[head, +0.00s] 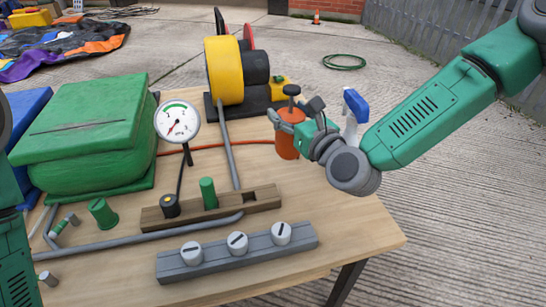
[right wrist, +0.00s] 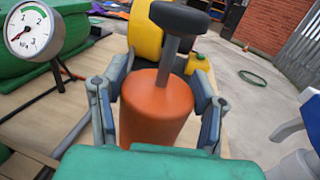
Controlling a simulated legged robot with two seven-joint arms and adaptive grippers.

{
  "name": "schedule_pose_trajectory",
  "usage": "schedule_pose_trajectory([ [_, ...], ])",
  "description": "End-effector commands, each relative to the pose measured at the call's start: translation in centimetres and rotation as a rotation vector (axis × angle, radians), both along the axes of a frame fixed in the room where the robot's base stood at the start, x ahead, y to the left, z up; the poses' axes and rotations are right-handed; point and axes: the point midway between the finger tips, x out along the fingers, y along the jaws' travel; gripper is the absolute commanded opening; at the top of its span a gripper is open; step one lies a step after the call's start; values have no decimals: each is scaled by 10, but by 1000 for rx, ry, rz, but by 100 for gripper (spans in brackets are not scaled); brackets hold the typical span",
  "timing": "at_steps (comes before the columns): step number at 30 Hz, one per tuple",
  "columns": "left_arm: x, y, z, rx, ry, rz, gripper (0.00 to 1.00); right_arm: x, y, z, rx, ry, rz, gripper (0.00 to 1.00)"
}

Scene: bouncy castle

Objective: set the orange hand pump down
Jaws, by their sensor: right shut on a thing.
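The orange hand pump (head: 288,147) has a dark knob handle on top and stands upright over the far right part of the wooden table. My right gripper (head: 291,119) is shut around its body. In the right wrist view the orange pump (right wrist: 157,110) sits between the two fingers of the right gripper (right wrist: 158,100), with its dark handle rising above them. I cannot tell whether its base touches the table (head: 365,235). Only a green part of my left arm shows at the left edge; its gripper is out of view.
A yellow and black wheel-shaped unit (head: 224,70) stands behind the pump. A pressure gauge (head: 177,122), green box (head: 90,130), wooden block with green peg (head: 212,205) and grey bar with knobs (head: 237,250) fill the left and front. The table's right front corner is bare.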

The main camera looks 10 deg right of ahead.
Motion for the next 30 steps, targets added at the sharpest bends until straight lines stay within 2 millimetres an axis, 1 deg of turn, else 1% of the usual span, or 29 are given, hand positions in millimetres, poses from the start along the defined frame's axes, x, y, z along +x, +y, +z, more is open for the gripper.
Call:
schedule_pose_trajectory([
  [1, 0, 0, -6, 0, 1, 0, 79, 1, -1, -12, -2, -1, -1, 8],
  [3, 0, 0, -9, 0, 1, 0, 79, 1, -1, -23, 0, 0, -2, 8],
  [8, 0, 0, -13, 0, 0, -1, 79, 1, 1, -35, -2, -1, -1, 8],
  [12, 0, 0, -22, 0, 0, -1, 79, 1, 3, -59, -5, 0, 0, 8],
  [15, 0, 0, -27, 0, 0, -1, 79, 1, 3, -73, -5, -1, 0, 8],
  [17, 0, 0, -28, 0, 0, 0, 79, 1, 2, -76, -4, -2, -1, 8],
  [23, 0, 0, -27, 0, 0, 0, 79, 1, 0, -74, 0, -2, -2, 8],
  [26, 0, 0, -29, 0, -1, 0, 79, 1, 0, -77, 0, -1, -2, 8],
  [27, 0, 0, -29, 0, -1, 0, 79, 1, 0, -79, -1, 2, -2, 58],
  [28, 0, 0, -29, 0, 0, 0, 79, 1, 0, -78, -1, 2, -2, 68],
  [29, 0, 0, -29, 0, 0, 0, 79, 1, 0, -78, -1, 2, -2, 75],
  [30, 0, 0, -28, 0, 0, 0, 79, 1, 0, -78, -1, 2, -2, 75],
])
